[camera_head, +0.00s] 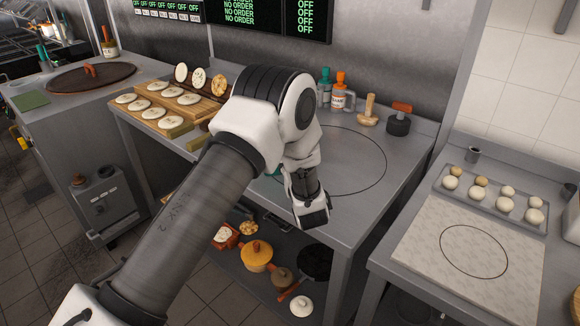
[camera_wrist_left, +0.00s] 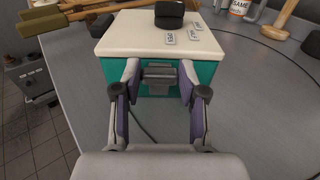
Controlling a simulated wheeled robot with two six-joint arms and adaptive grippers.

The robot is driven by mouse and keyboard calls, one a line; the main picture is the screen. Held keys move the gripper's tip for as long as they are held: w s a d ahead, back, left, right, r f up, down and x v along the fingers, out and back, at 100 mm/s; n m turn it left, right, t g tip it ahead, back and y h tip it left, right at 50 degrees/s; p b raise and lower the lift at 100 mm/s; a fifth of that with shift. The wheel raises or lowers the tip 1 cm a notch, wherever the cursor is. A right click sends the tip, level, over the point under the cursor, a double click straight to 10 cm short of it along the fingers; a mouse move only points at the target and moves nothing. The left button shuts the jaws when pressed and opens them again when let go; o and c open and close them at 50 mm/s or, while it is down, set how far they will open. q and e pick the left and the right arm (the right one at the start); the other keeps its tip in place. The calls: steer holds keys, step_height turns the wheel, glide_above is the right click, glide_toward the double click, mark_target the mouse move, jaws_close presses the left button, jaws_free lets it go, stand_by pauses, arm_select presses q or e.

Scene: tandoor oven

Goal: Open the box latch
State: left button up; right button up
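The box (camera_wrist_left: 204,73) has a teal body and a cream lid (camera_wrist_left: 125,35), which lies flat on it. A grey latch (camera_wrist_left: 159,76) sits on its front face, in the middle below the lid. My left gripper (camera_wrist_left: 159,82) is open, with one finger on each side of the latch; I cannot tell if either finger touches it. In the head view my left arm hides almost all of the box; only a bit of teal (camera_head: 275,170) shows beside the wrist. My right gripper is in neither view.
A black object (camera_wrist_left: 169,14) and small white tags lie on the lid. The box stands on a grey metal table (camera_head: 345,205). Bottles (camera_head: 339,88), a wooden masher (camera_head: 369,110) and a board with flatbreads (camera_head: 165,108) stand along the back and left. The table's right part is clear.

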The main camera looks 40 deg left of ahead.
arm_select(q)
steer(key=shift+c, duration=0.8)
steer(key=shift+s+d+f, duration=0.25)
steer(key=shift+s, duration=0.05)
steer(key=shift+s+d+b, duration=0.25)
steer(key=shift+b, duration=0.05)
steer(key=shift+s+d+f+b, duration=0.3)
steer(key=shift+s+d, duration=0.1)
steer(key=shift+s, duration=0.05)
steer(key=shift+s+d+f+b, duration=0.2)
steer(key=shift+f+b, duration=0.05)
steer(key=shift+b, duration=0.05)
steer(key=shift+s+d, duration=0.2)
